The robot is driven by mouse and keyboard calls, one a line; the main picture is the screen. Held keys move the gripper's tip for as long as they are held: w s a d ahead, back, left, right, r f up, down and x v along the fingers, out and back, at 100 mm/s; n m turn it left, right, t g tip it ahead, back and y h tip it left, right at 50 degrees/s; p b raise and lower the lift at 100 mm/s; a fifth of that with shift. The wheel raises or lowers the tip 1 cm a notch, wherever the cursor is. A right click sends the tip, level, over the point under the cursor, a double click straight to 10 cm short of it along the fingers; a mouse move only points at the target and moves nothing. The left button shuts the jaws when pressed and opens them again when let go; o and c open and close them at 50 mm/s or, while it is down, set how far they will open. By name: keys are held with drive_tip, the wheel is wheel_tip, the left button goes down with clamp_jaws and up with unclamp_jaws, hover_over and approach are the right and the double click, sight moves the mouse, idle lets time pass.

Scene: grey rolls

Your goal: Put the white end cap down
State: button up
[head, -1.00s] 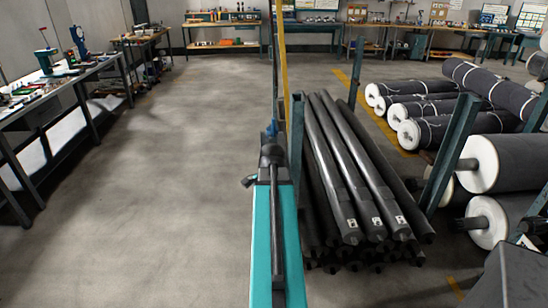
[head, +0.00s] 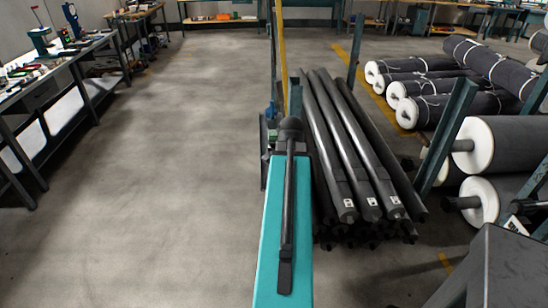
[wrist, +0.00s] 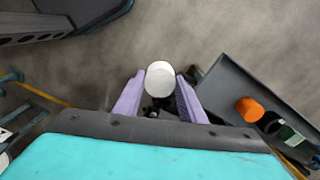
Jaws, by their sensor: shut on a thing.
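The white end cap (wrist: 159,76) is a pale round piece in the wrist view. It sits between the two lavender fingers of my gripper (wrist: 158,92), which are shut on it. The cap is held above the grey concrete floor. Its far side and underside are hidden. In the head view my teal arm fills the lower middle, and I cannot make out the cap or the fingers there.
In the wrist view a grey tray (wrist: 233,76) lies right of the gripper, holding an orange cylinder (wrist: 249,110). In the head view dark bars (head: 345,165) are stacked right of my arm, beside grey rolls (head: 500,145). A workbench (head: 60,75) stands left; the floor between is clear.

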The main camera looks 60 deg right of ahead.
drive_tip(key=w+d+p, duration=0.1)
drive_tip(key=w+d, duration=0.2)
drive_tip(key=w+d+f+p, duration=0.1)
drive_tip(key=w+d+p, duration=0.1)
drive_tip(key=w+d, duration=0.2)
drive_tip(key=w+d+p, duration=0.1)
drive_tip(key=w+d, duration=0.3)
drive_tip(key=shift+f+p, duration=0.25)
drive_tip(key=shift+p, duration=0.05)
drive_tip(key=shift+d, duration=0.1)
drive_tip(key=shift+f, duration=0.15)
idle(0.4)
drive_tip(key=shift+f+p, duration=0.9)
drive_tip(key=shift+f, duration=0.7)
drive_tip(key=shift+f, duration=0.1)
drive_tip(key=o, duration=0.9)
drive_tip(key=shift+r+b, duration=2)
drive_tip(key=shift+r, duration=4.1)
